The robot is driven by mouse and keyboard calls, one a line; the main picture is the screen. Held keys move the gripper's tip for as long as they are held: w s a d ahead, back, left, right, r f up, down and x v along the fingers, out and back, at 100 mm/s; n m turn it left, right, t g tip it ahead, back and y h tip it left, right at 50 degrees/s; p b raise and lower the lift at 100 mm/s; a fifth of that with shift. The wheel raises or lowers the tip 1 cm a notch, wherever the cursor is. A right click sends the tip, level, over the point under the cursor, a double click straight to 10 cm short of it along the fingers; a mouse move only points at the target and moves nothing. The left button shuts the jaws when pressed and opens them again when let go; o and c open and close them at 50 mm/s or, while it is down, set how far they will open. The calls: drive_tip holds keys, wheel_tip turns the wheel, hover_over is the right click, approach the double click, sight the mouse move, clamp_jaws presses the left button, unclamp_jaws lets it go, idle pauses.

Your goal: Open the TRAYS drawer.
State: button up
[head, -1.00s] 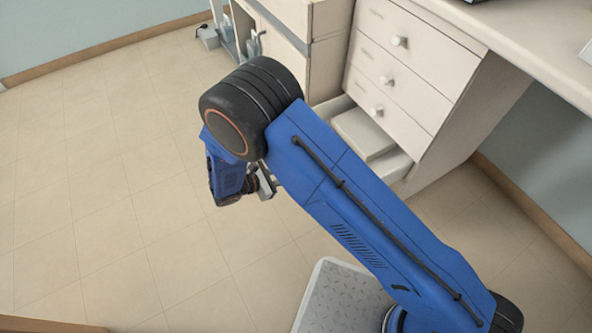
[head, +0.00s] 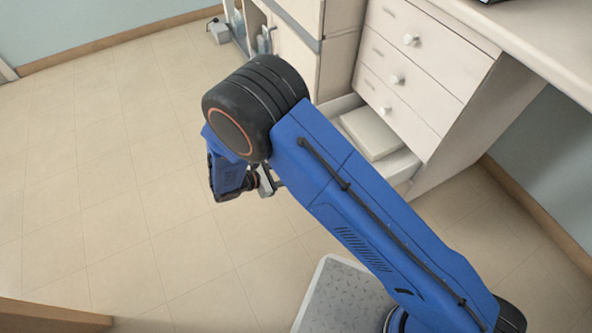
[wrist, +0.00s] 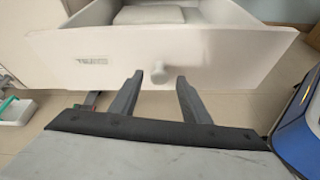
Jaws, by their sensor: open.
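The TRAYS drawer (wrist: 225,60) is the bottom drawer of the cabinet and stands pulled out. Its front has a small blurred label on the left and a round white knob (wrist: 158,75). In the head view the open drawer (head: 405,166) shows a pale flat block (head: 370,133) inside, and my arm hides its front. My gripper (wrist: 160,88) is open and its two fingers point at the drawer front, one on each side just below the knob. I cannot tell whether they touch it. My gripper also shows in the head view (head: 268,180).
A taller cabinet (head: 295,55) stands to the left. A green and white object (wrist: 14,110) is at the left in the wrist view. The tiled floor (head: 110,180) at left is clear.

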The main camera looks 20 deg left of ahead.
drive_tip(key=v, duration=1.5)
drive_tip(key=shift+s, duration=0.1)
drive_tip(key=w+d+r+m+g, duration=0.5)
drive_tip(key=w+d+r+m, duration=0.1)
drive_tip(key=w+d+r, duration=0.9)
drive_tip(key=w+d+r+m+g+y, duration=0.1)
drive_tip(key=w+d+r+m+g, duration=0.15)
drive_tip(key=d+r, duration=0.5)
drive_tip(key=w+d+r+m+g+y, duration=0.1)
drive_tip(key=d+r+m, duration=0.3)
drive_tip(key=d, duration=0.7)
drive_tip(key=s+d+r+m+g+y, duration=0.1)
drive_tip(key=s+d+r+m+y, duration=0.2)
drive_tip(key=d, duration=0.6)
drive_tip(key=s+d+r+m, duration=0.3)
drive_tip(key=d+r, duration=0.2)
drive_tip(key=d, duration=0.4)
drive_tip(key=s+d+r+m+t+y, duration=0.1)
drive_tip(key=s+d+m+t+y, duration=0.2)
drive_tip(key=s+d+m, duration=0.5)
drive_tip(key=s+d, duration=0.3)
drive_tip(key=s, duration=0.2)
